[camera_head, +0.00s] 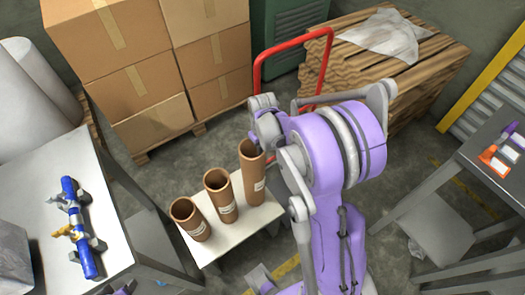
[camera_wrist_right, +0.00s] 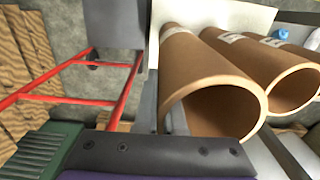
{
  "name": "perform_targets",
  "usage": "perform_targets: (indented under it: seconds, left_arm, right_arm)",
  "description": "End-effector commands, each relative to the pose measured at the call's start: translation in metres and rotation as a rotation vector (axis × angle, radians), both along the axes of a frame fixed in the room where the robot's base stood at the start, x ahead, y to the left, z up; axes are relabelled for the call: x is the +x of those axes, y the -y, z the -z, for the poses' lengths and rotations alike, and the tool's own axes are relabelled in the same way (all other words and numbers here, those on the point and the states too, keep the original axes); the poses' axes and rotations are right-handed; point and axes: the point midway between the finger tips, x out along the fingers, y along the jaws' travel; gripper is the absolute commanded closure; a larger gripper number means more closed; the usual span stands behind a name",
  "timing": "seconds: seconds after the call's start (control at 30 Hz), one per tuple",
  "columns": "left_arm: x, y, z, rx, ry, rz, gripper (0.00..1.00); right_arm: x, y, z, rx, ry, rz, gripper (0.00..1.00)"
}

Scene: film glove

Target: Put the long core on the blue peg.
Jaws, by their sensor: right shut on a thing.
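Three brown cardboard cores stand upright in a row on a small white-topped stand. The tallest is the long core (camera_head: 253,178), at the right end of the row. It is also the nearest tube in the right wrist view (camera_wrist_right: 215,75). My right gripper (camera_head: 256,142) is shut on the wall at its top rim; in the wrist view its grey fingers (camera_wrist_right: 163,108) straddle that wall. A blue rod (camera_head: 86,257) with a pale middle and a gold-coloured clamp lies on the left table; I cannot tell whether it is the blue peg. My left gripper is not seen.
The middle core (camera_head: 221,200) and short core (camera_head: 190,222) stand close beside the long one on the white-topped stand (camera_head: 240,231). A red-handled trolley (camera_head: 258,70), stacked boxes (camera_head: 117,38) and pallets (camera_head: 425,62) are behind. Orange items (camera_head: 494,160) lie on the right table.

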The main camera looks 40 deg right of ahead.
Motion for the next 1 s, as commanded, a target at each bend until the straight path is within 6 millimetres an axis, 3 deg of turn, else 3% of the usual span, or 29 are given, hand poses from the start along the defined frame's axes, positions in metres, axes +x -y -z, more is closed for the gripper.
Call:
perform_targets:
  seconds: [0.17,0.37,0.77,1.0]
  left_arm:
    - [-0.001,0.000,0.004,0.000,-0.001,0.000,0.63]
    - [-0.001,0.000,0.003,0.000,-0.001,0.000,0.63]
    - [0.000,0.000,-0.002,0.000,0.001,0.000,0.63]
    - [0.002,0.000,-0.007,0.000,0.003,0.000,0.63]
  right_arm:
    - [0.000,0.000,0.003,0.000,-0.001,0.000,1.00]
    - [0.000,0.000,0.003,0.000,0.000,0.000,0.63]
    - [0.000,0.000,-0.005,0.000,0.000,0.000,0.63]
    - [0.000,0.000,-0.051,0.000,0.000,0.001,0.63]
